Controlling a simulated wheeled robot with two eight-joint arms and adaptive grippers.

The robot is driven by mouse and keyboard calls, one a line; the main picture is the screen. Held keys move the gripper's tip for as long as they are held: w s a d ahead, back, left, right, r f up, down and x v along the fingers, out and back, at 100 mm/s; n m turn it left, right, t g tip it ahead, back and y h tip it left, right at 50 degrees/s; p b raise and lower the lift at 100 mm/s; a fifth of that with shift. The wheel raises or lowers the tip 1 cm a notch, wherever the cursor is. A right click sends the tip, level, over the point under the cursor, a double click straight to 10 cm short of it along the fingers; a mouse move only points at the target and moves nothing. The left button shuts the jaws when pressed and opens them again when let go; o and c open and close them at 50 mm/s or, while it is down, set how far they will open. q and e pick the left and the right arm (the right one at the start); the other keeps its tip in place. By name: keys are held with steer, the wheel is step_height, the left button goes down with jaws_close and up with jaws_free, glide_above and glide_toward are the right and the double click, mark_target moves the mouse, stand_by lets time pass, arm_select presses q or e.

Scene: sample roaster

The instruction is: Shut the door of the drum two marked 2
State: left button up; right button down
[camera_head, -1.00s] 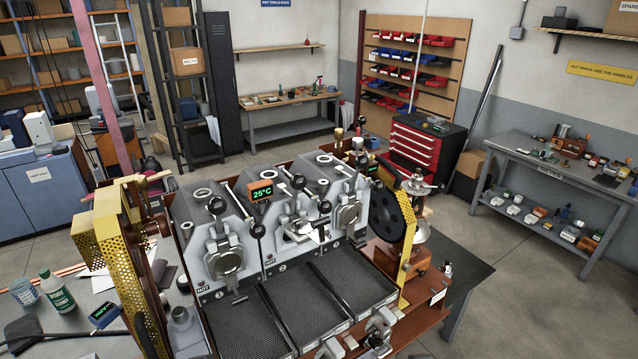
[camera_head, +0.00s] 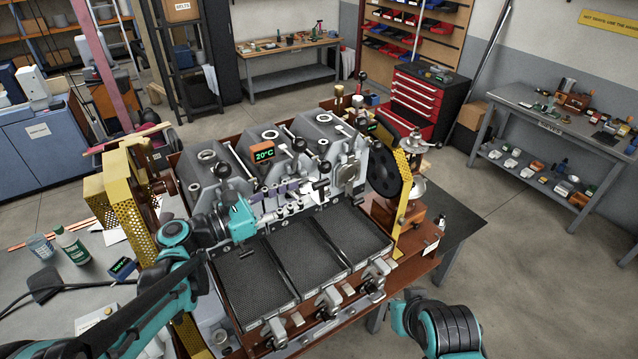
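The roaster has three grey drums in a row. The drum two (camera_head: 268,137) is the middle one; its front is partly hidden by my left gripper and its number plate cannot be read. Its pale metal door (camera_head: 317,190) seems to stand out from the drum front, but how far it is open is hard to tell. My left gripper (camera_head: 296,208) reaches in from the left, low in front of drum two and close beside the door; contact and finger opening are too small to tell. My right arm shows only at the bottom right, without its gripper.
Black mesh cooling trays (camera_head: 305,256) lie below the drums. The right drum's round door (camera_head: 348,171) looks shut. A yellow perforated guard (camera_head: 128,190) stands at left, a black wheel (camera_head: 384,173) at right. An orange-framed display (camera_head: 263,153) sits above.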

mark_target(319, 181)
arm_select(q)
steer(key=x, duration=0.7)
steer(key=shift+p, duration=0.3)
jaws_close()
